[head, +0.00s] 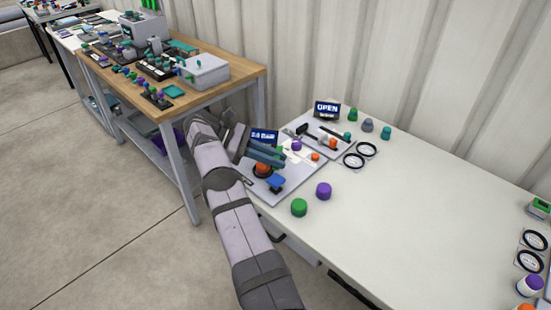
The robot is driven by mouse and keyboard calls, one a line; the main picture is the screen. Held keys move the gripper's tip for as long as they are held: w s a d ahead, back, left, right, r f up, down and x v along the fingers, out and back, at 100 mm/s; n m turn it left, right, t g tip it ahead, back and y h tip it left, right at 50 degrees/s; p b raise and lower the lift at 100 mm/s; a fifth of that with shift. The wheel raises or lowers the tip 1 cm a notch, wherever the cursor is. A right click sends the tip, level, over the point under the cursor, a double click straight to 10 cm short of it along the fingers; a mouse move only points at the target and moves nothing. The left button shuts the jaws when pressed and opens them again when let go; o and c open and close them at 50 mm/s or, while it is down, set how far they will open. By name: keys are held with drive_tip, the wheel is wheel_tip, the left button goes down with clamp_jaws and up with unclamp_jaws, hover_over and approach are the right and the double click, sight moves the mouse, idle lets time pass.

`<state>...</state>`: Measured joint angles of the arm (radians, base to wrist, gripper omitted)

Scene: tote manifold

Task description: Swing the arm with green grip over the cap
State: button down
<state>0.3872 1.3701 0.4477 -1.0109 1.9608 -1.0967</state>
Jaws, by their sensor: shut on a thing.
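My gripper (268,157) is over the nearer grey manifold plate (297,182) at the left end of the white table. Its jaws are shut at a small green grip (279,150), which shows only in part behind the fingers. The swing arm carrying this grip is mostly hidden by my gripper. An orange cap (262,169) sits on the plate just below and in front of the fingers. I cannot tell whether any part of the swing arm is over it.
A blue part (276,181), a purple knob (297,146) and a lit display (264,137) are close by. Behind is a second plate with a black handle (304,130) and an OPEN display (327,110). Loose green (299,207) and purple (323,191) caps stand in front. The table's middle is clear.

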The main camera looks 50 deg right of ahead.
drive_tip(key=c, duration=1.6)
unclamp_jaws()
drive_tip(key=shift+c, duration=0.2)
drive_tip(key=shift+r, duration=0.1)
wheel_tip(320, 180, up, 8)
drive_tip(key=p, duration=0.3)
drive_tip(key=shift+r+p, duration=0.95)
drive_tip(key=shift+p, duration=0.1)
